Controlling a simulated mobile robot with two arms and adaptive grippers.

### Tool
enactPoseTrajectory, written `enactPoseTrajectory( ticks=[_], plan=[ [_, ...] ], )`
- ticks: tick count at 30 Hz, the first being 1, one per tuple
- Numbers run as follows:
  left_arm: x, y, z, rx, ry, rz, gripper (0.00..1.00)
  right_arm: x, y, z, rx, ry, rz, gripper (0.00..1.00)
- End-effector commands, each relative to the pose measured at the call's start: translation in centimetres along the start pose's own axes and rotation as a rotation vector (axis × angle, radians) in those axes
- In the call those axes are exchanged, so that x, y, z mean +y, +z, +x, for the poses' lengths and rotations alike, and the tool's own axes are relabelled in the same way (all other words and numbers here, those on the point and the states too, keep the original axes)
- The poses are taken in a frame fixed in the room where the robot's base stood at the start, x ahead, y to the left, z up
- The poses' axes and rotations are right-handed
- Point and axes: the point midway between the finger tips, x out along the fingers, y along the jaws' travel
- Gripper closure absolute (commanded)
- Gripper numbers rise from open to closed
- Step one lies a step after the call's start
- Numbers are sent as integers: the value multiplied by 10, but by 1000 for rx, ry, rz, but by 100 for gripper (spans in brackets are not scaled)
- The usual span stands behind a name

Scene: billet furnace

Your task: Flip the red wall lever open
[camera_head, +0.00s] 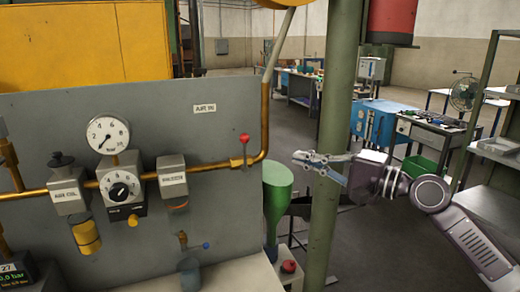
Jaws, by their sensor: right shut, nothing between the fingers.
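The red wall lever (244,142) is a short handle with a red ball knob. It stands upright on a valve in the copper pipe, near the right end of the grey panel. My right gripper (298,158) is to the right of the lever, apart from it, with its fingertips pointing left toward it. Its fingers are shut and empty, and they pass in front of the green post. My left gripper is not in view.
The grey panel (215,130) carries a pressure gauge (108,133), a regulator box (121,188) and a small blue-knobbed lever (205,246). A green post (328,120) stands beside my right gripper. A green funnel-shaped object (277,195) is below it. Shelving (500,150) stands at right.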

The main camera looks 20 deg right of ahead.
Motion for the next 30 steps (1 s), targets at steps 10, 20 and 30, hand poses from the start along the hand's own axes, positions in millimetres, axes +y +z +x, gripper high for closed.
enactPoseTrajectory(
  ticks=[10, 20, 30],
  plan=[
    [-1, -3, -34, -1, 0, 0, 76, -7, 0, 65, -1, -4, 3, 100],
    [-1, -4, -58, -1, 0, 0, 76, -3, 24, 103, -1, 0, 1, 100],
    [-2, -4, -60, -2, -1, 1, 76, 0, 28, 107, 1, 0, -1, 100]
  ],
)
